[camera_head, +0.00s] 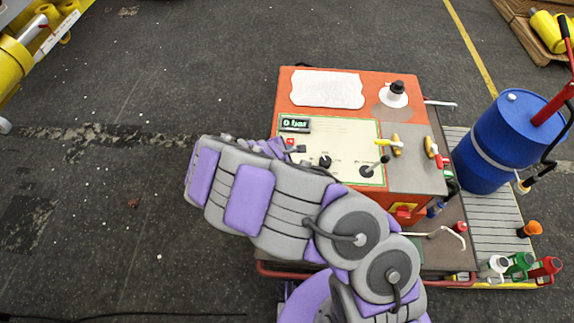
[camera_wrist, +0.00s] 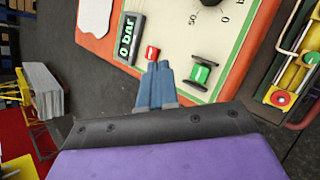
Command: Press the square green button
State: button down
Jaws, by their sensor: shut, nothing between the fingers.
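The green button (camera_wrist: 201,73) sits on the cream control panel (camera_wrist: 225,45) in the wrist view, with dark pieces on two sides of it. My gripper (camera_wrist: 158,68) is shut and empty, its two blue-grey fingers together. The fingertips are left of the green button and appear just below a small red button (camera_wrist: 152,53) in the picture. I cannot tell whether they touch the panel. In the head view my arm covers the lower left of the panel, and the green button cannot be made out clearly. The red button (camera_head: 290,141) still shows there.
A "0 bar" display (camera_head: 295,123) is above the red button. Black knobs (camera_head: 325,161) and yellow-handled levers (camera_head: 397,143) stand up to the right. The orange machine (camera_head: 283,96) carries a white sheet (camera_head: 327,88). A blue drum (camera_head: 500,145) stands right; floor on the left is open.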

jog(key=shift+a+f, duration=0.1)
notch_tip(320, 180, down, 9)
jog(key=b, duration=0.6)
jog(key=shift+b, duration=0.3)
dwell(1.8)
jog(key=shift+f, duration=0.2)
jog(key=shift+f+b, duration=0.5)
dwell(0.8)
jog(key=shift+r+p, duration=0.75)
jog(key=shift+r, duration=0.25)
